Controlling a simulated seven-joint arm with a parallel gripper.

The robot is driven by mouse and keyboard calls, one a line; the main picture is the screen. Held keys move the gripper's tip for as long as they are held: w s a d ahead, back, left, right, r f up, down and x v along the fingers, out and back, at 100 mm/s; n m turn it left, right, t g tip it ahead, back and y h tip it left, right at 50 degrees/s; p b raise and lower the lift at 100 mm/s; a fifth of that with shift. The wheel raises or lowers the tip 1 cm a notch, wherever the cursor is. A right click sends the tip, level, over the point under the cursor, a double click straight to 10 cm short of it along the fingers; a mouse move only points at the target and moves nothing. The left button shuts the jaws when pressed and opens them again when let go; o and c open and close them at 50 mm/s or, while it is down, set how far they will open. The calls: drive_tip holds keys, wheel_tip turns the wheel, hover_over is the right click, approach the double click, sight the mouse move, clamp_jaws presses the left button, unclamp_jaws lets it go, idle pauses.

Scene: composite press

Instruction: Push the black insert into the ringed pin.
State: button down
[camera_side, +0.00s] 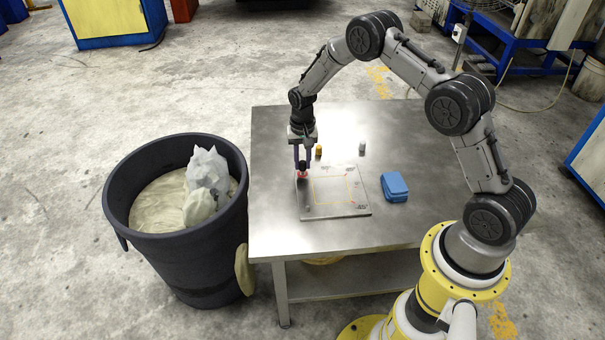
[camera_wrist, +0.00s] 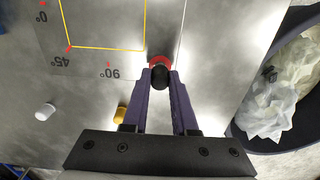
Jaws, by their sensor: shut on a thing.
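My gripper (camera_side: 302,168) is over the left far part of a pale marked plate (camera_side: 343,209) on the metal table. In the wrist view my gripper (camera_wrist: 161,82) has its two purple fingers closed around a dark round piece, the black insert (camera_wrist: 159,76). A red ring (camera_wrist: 159,60) shows directly beside the insert, near the plate's 90° mark. Red also shows at the fingertips in the side view (camera_side: 302,175). The pin inside the ring is hidden, and I cannot tell how deep the insert sits.
A yellow cylinder (camera_side: 319,150) and a pale grey cylinder (camera_side: 362,148) stand behind the plate. A blue box (camera_side: 394,186) lies right of it. A dark bin (camera_side: 176,250) with pale lumps stands left of the table (camera_side: 430,155). The table's right side is clear.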

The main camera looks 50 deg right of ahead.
drive_tip(key=shift+f, duration=1.05)
idle(0.5)
drive_tip(key=c, duration=0.6)
unclamp_jaws()
drive_tip(key=shift+r, duration=0.1)
